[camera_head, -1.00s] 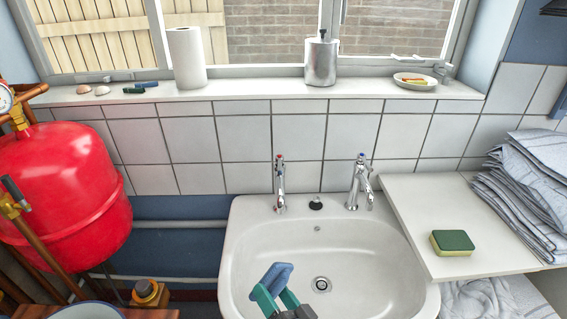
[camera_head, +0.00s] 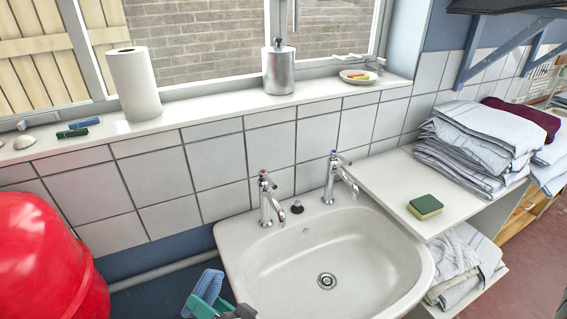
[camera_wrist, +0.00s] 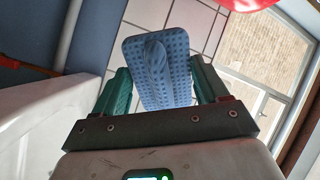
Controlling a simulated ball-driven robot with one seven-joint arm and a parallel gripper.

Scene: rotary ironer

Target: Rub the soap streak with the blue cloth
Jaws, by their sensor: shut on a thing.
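My gripper (camera_head: 205,306) shows at the bottom of the head view, in front of the basin's left front side. Its green fingers are shut on the blue cloth (camera_head: 209,284). In the wrist view the blue cloth (camera_wrist: 157,68) is a folded, dotted pad standing out between the two fingers. The white basin (camera_head: 262,262) stands below the tiled wall with two taps and a drain. I cannot make out a soap streak in either view.
A white counter (camera_head: 395,190) right of the basin holds a green and yellow sponge (camera_head: 425,207) and folded linen (camera_head: 480,140). A red tank (camera_head: 45,265) stands at the left. A paper roll (camera_head: 134,84), metal dispenser (camera_head: 279,68) and dish (camera_head: 358,76) stand on the sill.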

